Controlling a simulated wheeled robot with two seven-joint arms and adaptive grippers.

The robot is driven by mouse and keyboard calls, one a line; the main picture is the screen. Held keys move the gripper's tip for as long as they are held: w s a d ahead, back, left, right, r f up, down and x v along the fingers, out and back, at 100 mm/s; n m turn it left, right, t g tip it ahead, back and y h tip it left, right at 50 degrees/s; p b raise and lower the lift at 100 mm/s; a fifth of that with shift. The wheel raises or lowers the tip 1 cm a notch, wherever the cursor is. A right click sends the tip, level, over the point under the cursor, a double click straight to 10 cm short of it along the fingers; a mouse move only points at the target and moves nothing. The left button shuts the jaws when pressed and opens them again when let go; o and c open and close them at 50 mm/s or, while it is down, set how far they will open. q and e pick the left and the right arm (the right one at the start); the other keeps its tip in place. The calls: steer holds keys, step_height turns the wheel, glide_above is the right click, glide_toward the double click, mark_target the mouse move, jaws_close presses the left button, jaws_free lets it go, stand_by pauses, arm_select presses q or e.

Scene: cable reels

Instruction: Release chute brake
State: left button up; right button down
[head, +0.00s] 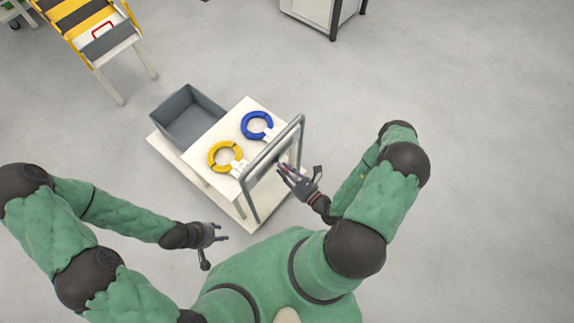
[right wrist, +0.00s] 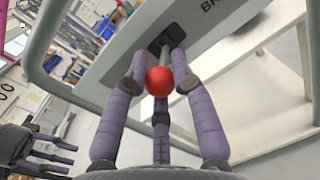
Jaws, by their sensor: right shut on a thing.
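A red ball knob (right wrist: 160,81) on a short dark lever (right wrist: 167,55) sticks out of a slot in a grey panel (right wrist: 215,35) in the right wrist view. The panel carries lettering that starts "BR"; the rest is cut off. My right gripper (right wrist: 158,95) has its purple fingers closed around the knob. In the head view my right gripper (head: 293,174) is at the handle end of the white cart (head: 161,143). My left gripper (head: 211,242) is open and empty, left of the cart's near corner. A striped yellow-and-black sloped stand (head: 104,42) is at the upper left.
The cart carries a grey bin (head: 163,114), a yellow ring (head: 213,163) and a blue ring (head: 270,132). Its grey tube handle (head: 300,128) stands beside my right gripper. A white cabinet (head: 314,12) is at the top. The floor to the right is clear.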

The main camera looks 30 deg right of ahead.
steer(key=shift+a+m+t+h+p, duration=0.15)
steer(key=shift+a+m+h+p, duration=0.1)
steer(key=shift+m+h, duration=0.25)
steer(key=shift+a+m+t+h+p, duration=0.15)
steer(key=shift+m+h+p, duration=0.15)
steer(key=shift+h, duration=0.4)
steer(key=c, duration=1)
jaws_free()
steer(key=shift+s+d, duration=0.15)
steer(key=shift+s, duration=0.4)
steer(key=shift+s+d, duration=0.2)
steer(key=shift+s, duration=1.6)
steer(key=shift+s+d, duration=0.25)
steer(key=shift+s, duration=1.5)
steer(key=shift+s+d, duration=0.2)
steer(key=shift+s, duration=1.6)
